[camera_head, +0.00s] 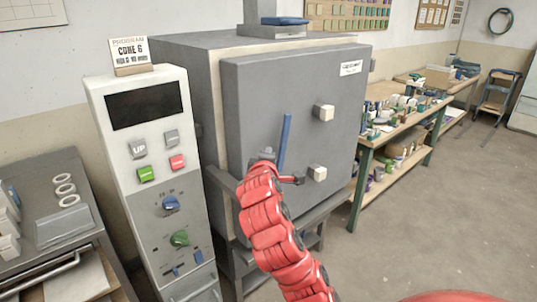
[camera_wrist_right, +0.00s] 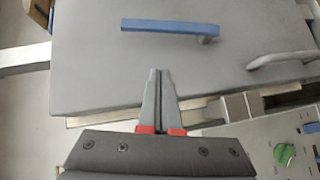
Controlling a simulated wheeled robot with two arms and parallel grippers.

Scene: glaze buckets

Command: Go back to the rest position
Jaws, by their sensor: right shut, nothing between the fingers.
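My right arm, red and segmented, reaches up from the bottom of the head view to the front of a grey kiln (camera_head: 245,95). My right gripper (camera_head: 264,155) is in front of the lower left part of the kiln door (camera_head: 265,110). In the wrist view the two fingers of this gripper (camera_wrist_right: 158,75) are together with nothing between them. The blue door handle (camera_head: 285,143) is just right of the gripper in the head view. In the wrist view the blue handle (camera_wrist_right: 170,26) lies beyond the fingertips, apart from them. The door looks closed. My left gripper does not show.
A white control panel (camera_head: 150,170) with buttons and knobs stands left of the kiln. A grey cart (camera_head: 70,225) with white rings is at far left. A workbench (camera_head: 400,125) with bottles and jars stands at right. Open floor (camera_head: 440,220) lies at lower right.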

